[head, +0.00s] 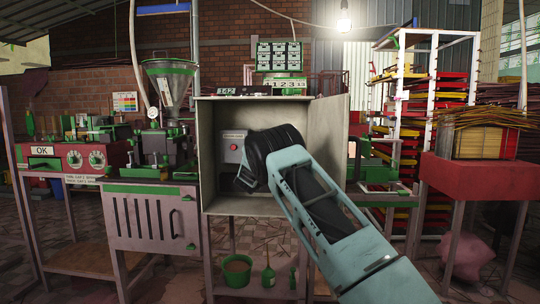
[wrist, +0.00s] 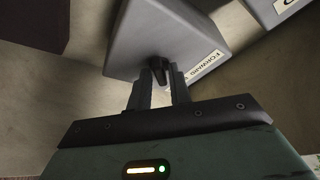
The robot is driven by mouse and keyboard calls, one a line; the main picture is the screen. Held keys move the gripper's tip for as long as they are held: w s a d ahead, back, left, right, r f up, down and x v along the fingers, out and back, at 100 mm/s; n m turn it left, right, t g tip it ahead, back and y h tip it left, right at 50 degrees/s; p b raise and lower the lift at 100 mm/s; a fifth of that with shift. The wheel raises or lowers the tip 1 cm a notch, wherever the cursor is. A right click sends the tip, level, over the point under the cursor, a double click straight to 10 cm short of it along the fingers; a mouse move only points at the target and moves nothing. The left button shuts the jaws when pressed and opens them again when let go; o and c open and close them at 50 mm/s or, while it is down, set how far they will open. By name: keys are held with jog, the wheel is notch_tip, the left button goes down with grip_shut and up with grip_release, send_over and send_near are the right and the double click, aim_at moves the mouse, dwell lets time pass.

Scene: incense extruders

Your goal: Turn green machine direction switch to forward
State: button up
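The direction switch is a small black knob (wrist: 158,66) on a grey switch box (wrist: 165,35) in the wrist view. A pale label reading FORWARD (wrist: 203,66) is on the box, right of the knob. My gripper (wrist: 160,80) has its two fingers apart, one on each side of the knob at their tips. Whether they press on it is not clear. In the head view my arm reaches into an open pale cabinet (head: 213,165), and its black wrist hides the gripper and the switch.
The cabinet's side walls (head: 327,150) are close around my arm. A second grey box (wrist: 273,10) is near the switch box. A green-and-red machine (head: 75,150) stands at left.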

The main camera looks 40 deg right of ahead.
grip_shut()
jog(key=shift+n, duration=0.4)
jog(key=shift+s+d+f+n+t+y+p, duration=0.15)
jog(key=shift+n+t+y+p, duration=0.85)
jog(key=shift+n, duration=3.05)
jog(key=shift+s+d+r+n+t+y+p, duration=0.15)
jog(key=shift+n+t+y, duration=1.7)
jog(key=shift+n, duration=2.25)
jog(key=shift+s+d+f+n+t+y+p, duration=0.15)
jog(key=shift+n+t+y+p, duration=0.85)
jog(key=shift+n, duration=3.05)
jog(key=shift+t+b, duration=0.45)
jog(key=shift+t, duration=0.2)
jog(key=shift+o, duration=2.2)
grip_release()
jog(key=shift+a, duration=0.1)
